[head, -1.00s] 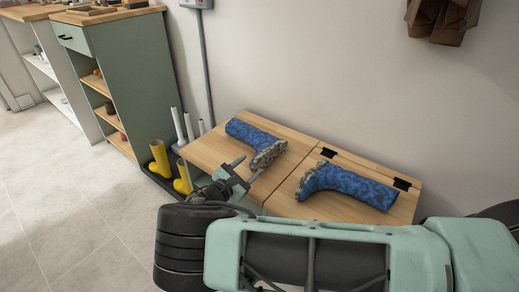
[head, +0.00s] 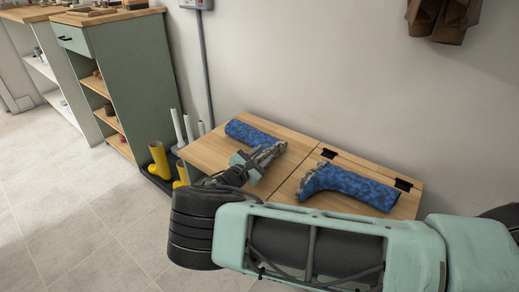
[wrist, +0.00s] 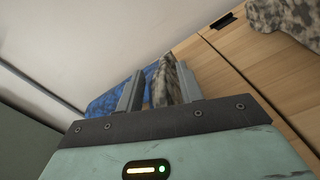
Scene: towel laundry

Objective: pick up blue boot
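Two blue patterned boots with grey soles lie on their sides on a wooden bench top. The left blue boot (head: 250,133) has its shaft to the back left and its foot towards my gripper (head: 262,160). In the wrist view my gripper (wrist: 160,88) has its fingers apart, with the foot of this boot (wrist: 163,86) between and just beyond them. I cannot tell whether the fingers touch it. The right blue boot (head: 352,187) lies apart, sole end to the left; its grey sole (wrist: 285,18) shows at the wrist view's upper right.
The wooden bench top (head: 210,152) has a seam and black hinges and stands against the wall. Yellow boots (head: 159,160) stand on a dark tray at its left, near white posts. A green shelf unit (head: 135,75) is farther left. Floor at left is clear.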

